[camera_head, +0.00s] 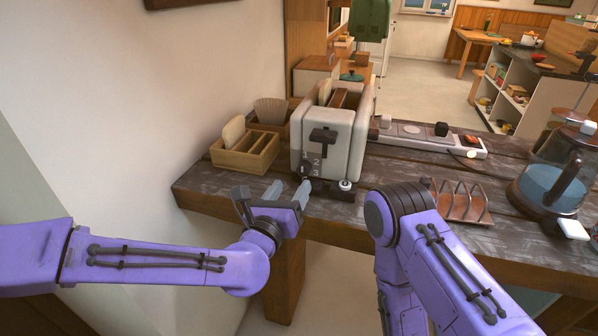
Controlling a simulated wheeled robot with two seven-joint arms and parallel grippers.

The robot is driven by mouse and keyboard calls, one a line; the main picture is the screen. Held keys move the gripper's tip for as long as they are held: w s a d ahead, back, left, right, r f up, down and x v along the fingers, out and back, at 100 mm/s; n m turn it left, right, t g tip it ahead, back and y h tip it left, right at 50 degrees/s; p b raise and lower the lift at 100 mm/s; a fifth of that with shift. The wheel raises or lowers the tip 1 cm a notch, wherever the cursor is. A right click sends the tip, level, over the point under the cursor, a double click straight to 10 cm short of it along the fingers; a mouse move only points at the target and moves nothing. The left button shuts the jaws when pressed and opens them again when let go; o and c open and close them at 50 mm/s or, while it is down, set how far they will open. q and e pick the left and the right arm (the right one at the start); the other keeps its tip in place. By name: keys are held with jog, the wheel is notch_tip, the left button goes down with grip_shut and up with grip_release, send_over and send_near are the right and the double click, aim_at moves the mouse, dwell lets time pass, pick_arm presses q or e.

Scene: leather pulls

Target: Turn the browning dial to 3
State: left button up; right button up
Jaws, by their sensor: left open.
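The cream toaster (336,136) stands near the table's front edge, its front facing me. Its black lever (322,139) sits high on the front. I cannot tell whether a fingertip touches the toaster. My right arm is bent at the right; its gripper is not visible.
A wooden bread box (246,151) stands left of the toaster. A power strip (428,136) lies behind right. A wire toast rack (461,203) and a glass jug (551,176) with blue liquid stand at the right. A small silver knob (345,185) sits at the toaster's lower right.

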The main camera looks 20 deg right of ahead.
aim_at(302, 171)
pick_arm(q)
jog(key=p+x, duration=0.1)
jog(key=x, duration=0.5)
jog(key=shift+w+d+f+p, duration=0.1)
jog(key=shift+w+d+p, duration=0.1)
jog(key=shift+p, duration=0.1)
jog(key=c, duration=1)
jog(key=shift+c, duration=0.2)
